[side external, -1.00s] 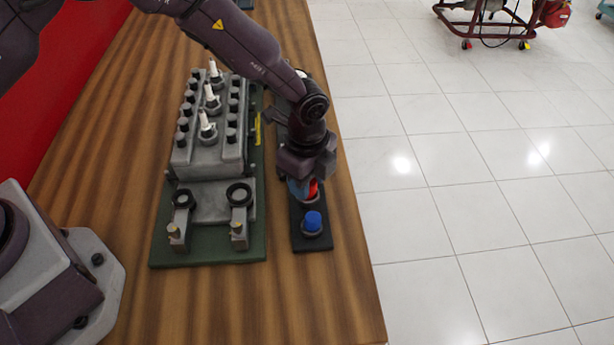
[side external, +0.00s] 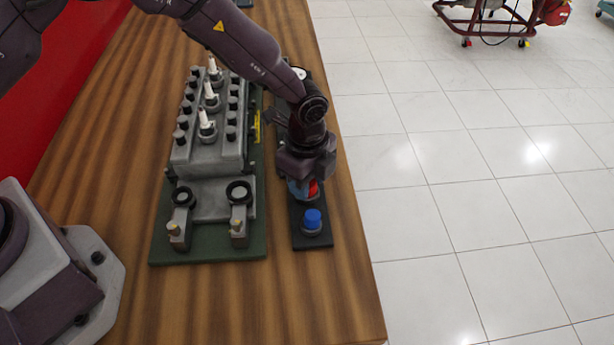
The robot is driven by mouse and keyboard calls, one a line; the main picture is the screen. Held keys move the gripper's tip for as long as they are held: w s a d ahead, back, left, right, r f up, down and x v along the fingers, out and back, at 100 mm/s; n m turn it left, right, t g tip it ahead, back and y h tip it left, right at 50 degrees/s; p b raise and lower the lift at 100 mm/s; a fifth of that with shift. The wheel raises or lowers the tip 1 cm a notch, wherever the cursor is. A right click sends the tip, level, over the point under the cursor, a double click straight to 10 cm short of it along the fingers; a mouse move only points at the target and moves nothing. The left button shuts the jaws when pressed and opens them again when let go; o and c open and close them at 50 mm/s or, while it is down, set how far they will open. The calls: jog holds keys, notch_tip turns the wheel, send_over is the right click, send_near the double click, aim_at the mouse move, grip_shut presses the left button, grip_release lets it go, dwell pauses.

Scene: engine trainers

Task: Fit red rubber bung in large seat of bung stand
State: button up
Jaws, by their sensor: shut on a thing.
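The bung stand (side external: 299,239) is a narrow black base at the right of the green engine trainer. A blue bung (side external: 312,218) sits in a grey seat at its near end. My gripper (side external: 305,190) points down over the stand, just behind the blue bung. It is shut on the red rubber bung (side external: 313,188), of which only a small part shows at the gripper's right side. The seat under the red bung is hidden by my gripper, so I cannot tell whether the bung touches it.
The engine trainer (side external: 208,255), a grey block with white plugs and black caps on a green base, stands close on the left. Bare wooden table (side external: 345,290) lies in front and to the right, ending at an edge above the tiled floor.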

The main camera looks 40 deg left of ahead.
jog(key=o, duration=1.4)
jog(key=shift+r, duration=3.5)
